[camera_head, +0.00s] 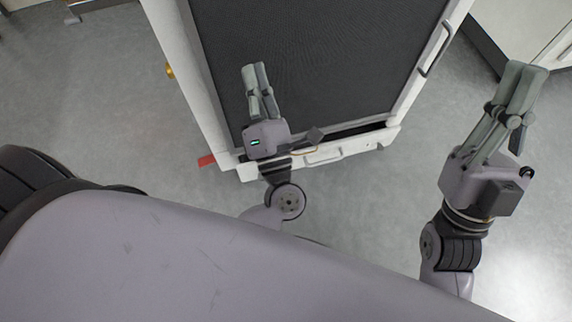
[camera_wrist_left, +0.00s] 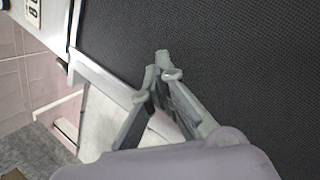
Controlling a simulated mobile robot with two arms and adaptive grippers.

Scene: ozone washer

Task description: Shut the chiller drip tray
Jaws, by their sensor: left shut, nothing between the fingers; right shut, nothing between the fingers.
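The chiller (camera_head: 310,55) has a dark mesh front panel in a white frame. At its foot is the white drip tray (camera_head: 350,147) with a handle on its front. A dark gap shows between the tray and the panel, so the tray appears to stand out a little. My left gripper (camera_head: 255,68) is shut and empty, in front of the lower left of the panel, and its wrist hides the tray's left part. In the left wrist view the shut fingers (camera_wrist_left: 156,64) point at the mesh panel (camera_wrist_left: 230,50). My right gripper (camera_head: 523,80) is shut and empty, right of the chiller.
A vertical handle (camera_head: 436,50) stands out on the chiller's right edge. A red piece (camera_head: 206,160) sits low at its left corner. A white cabinet (camera_head: 530,30) stands at the upper right. The grey floor (camera_head: 90,100) is clear on the left.

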